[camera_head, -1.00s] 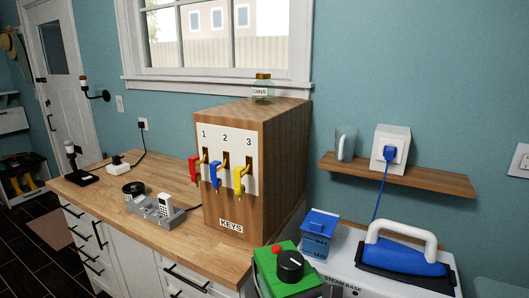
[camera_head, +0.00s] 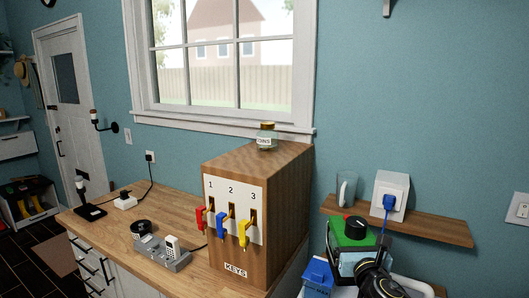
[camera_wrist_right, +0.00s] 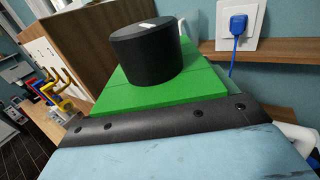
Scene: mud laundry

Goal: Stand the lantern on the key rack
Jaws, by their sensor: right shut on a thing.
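The lantern (camera_head: 352,233) has a green top, a black knob and a pale blue side below a dark band. It also shows close up in the right wrist view (camera_wrist_right: 160,92). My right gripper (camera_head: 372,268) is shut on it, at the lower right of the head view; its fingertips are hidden. The key rack (camera_head: 285,205) is a wooden box with a "KEYS" label and red, blue and yellow numbered levers. It stands on the counter to the left of the lantern, which is apart from it. My left gripper is not in view.
A jar (camera_head: 266,136) stands at the back of the rack's flat top; the rest of that top is clear. A wooden shelf (camera_head: 440,228) with a glass and a plugged blue cord is behind the lantern. A blue container (camera_head: 317,280) sits below it.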

